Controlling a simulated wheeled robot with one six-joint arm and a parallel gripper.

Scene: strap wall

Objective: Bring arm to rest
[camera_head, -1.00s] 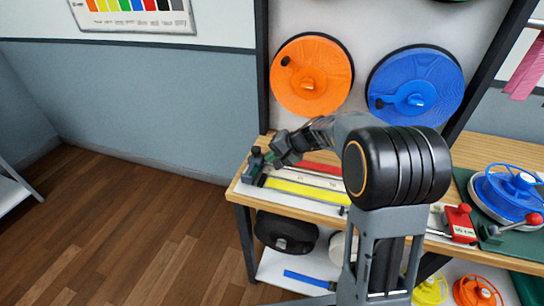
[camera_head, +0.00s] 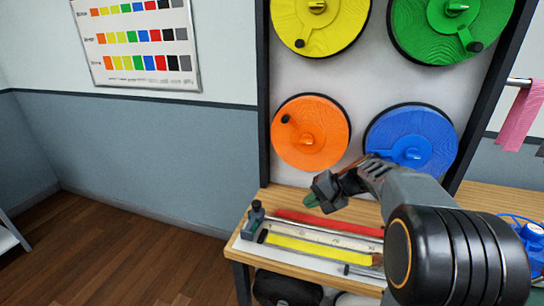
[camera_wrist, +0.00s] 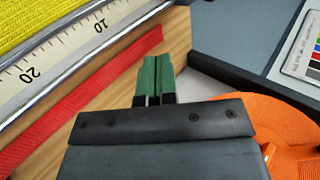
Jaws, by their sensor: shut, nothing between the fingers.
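My gripper (camera_head: 312,201) is in the head view, above the back part of the wooden bench, in front of the lower edge of the orange reel. In the wrist view its green fingertips (camera_wrist: 155,75) are together with nothing between them. My arm reaches in from the lower right. Below the gripper lie a red strap (camera_head: 328,224), a pale ruler (camera_head: 325,238) and a yellow strap (camera_head: 318,250). The gripper is apart from them. The red strap (camera_wrist: 85,100) and ruler (camera_wrist: 75,55) also show in the wrist view.
The orange reel (camera_head: 325,145) and blue reel (camera_head: 430,128) hang on the wall board behind the gripper, with yellow (camera_head: 335,35) and green (camera_head: 425,20) reels above. A small clamp (camera_head: 254,215) stands at the bench's left end. Open floor (camera_head: 110,250) lies left.

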